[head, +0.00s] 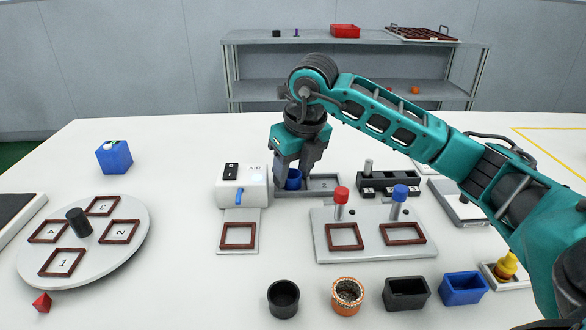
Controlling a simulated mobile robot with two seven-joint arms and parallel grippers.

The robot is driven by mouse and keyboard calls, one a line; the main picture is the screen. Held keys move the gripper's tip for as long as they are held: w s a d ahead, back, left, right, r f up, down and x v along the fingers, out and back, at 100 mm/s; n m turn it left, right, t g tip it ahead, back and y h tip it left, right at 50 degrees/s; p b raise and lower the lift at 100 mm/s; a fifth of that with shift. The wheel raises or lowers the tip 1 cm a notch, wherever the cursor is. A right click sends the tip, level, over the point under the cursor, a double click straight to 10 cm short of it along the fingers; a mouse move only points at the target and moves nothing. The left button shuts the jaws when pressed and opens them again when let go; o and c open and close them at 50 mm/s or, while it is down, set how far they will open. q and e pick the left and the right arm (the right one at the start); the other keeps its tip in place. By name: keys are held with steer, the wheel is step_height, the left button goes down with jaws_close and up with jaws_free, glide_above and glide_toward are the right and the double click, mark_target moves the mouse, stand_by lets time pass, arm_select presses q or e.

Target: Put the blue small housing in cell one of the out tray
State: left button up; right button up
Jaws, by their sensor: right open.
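The blue small housing (294,179), a round blue cup, appears to stand upright in the left cell of the grey out tray (334,177). The cell to its right is marked 2 and looks empty. The left cell's own mark is hidden. My right gripper (294,183) points down over that cell with its fingers apart, one on each side of the housing. The fingers cover part of the housing, and I cannot tell whether either touches it. My left gripper is out of view.
A white machine with a blue lever (241,187) stands close left of the tray. A black block (388,184) and a plate with red and blue knobs (375,248) are to the right. Several containers, including a black cup (283,298), line the front. A turntable (85,240) is at left.

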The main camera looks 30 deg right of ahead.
steer(key=shift+d+r, duration=0.1)
steer(key=shift+r, duration=0.4)
steer(key=p+v, duration=0.2)
steer(key=v, duration=0.9)
steer(key=shift+s, duration=0.15)
